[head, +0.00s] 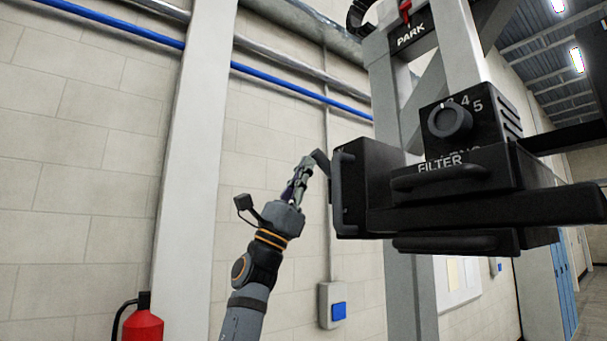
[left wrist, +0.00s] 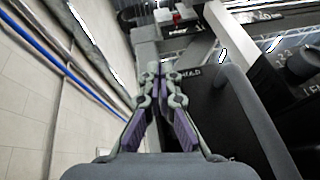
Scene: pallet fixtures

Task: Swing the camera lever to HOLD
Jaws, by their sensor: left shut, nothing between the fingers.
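A black camera-like unit (head: 375,190) fills the right of the head view, with a "FILTER" label and a numbered round knob (head: 450,120). A short dark piece (head: 320,160), perhaps the lever, sticks out at its left side by my left gripper (head: 307,163). My left gripper is shut and empty, fingers pointing up at that piece; whether they touch cannot be told. In the left wrist view the fingertips (left wrist: 163,72) meet in front of a grey post-like part. Partly hidden lettering is beside them on the black housing (left wrist: 210,100). No HOLD mark is readable. My right gripper is out of view.
A curved handle (left wrist: 245,105) stands close right of the left fingers. A red part (head: 405,10) is above a "PARK" label (head: 411,35) on the grey frame. A fire extinguisher (head: 143,325) is at lower left. Open space lies left of the unit, before the wall.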

